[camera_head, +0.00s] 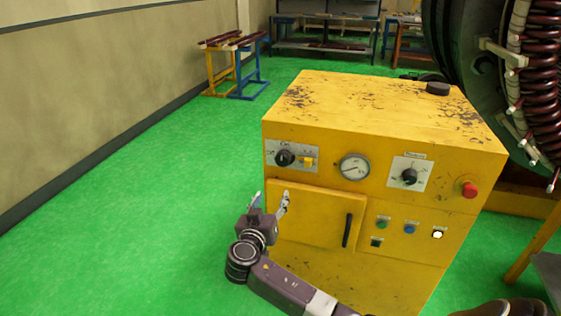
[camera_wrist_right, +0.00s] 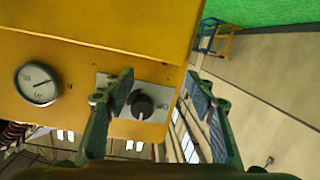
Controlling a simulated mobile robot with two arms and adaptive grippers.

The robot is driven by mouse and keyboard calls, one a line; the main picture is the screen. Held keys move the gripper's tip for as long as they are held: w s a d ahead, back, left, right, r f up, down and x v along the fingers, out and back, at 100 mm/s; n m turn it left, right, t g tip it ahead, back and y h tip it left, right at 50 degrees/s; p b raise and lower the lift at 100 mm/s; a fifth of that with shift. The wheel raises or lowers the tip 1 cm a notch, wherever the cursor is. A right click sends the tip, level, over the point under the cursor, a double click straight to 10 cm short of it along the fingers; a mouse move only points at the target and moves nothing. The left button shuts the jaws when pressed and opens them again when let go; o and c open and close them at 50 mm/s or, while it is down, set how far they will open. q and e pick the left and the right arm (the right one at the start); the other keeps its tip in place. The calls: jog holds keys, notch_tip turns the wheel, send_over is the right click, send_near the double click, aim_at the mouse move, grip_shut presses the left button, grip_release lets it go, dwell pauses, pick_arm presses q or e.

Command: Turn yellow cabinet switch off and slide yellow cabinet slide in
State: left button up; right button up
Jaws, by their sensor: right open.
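The yellow cabinet (camera_head: 340,230) stands in the middle of the head view. On its upper left front is a grey plate with a black rotary switch (camera_head: 285,158) and a small yellow slide (camera_head: 308,162) to the right of it. My right gripper (camera_head: 271,198) is open and empty in front of the cabinet's left door, below the switch. In the right wrist view, the black switch (camera_wrist_right: 142,105) shows between the open fingers (camera_wrist_right: 164,115), apart from both. The slide is not clear there, with a finger over part of the plate. My left gripper is not in view.
A round gauge (camera_head: 354,167), a second black knob (camera_head: 409,176) and a red button (camera_head: 469,189) sit further right on the cabinet. The door has a black handle (camera_head: 347,230). The large stator (camera_head: 500,80) is at the right. Green floor (camera_head: 130,190) is free at left.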

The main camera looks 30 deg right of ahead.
aim_at(281, 160)
notch_tip(281, 160, up, 9)
jog(key=m+h, duration=0.2)
jog(key=m, duration=0.1)
jog(key=p+x, duration=0.1)
jog(key=x, duration=0.5)
jog(key=shift+s+d+p, duration=0.1)
jog(key=shift+d+p, duration=0.25)
jog(key=shift+d, duration=0.05)
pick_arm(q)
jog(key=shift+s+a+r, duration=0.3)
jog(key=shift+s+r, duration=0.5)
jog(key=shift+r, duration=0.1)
pick_arm(e)
jog(key=shift+w+d+f, duration=0.15)
jog(key=shift+w+d, duration=0.3)
jog(key=shift+d, duration=0.05)
jog(key=c, duration=1.2)
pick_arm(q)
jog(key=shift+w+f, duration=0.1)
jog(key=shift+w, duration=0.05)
pick_arm(e)
jog(key=shift+o, duration=0.2)
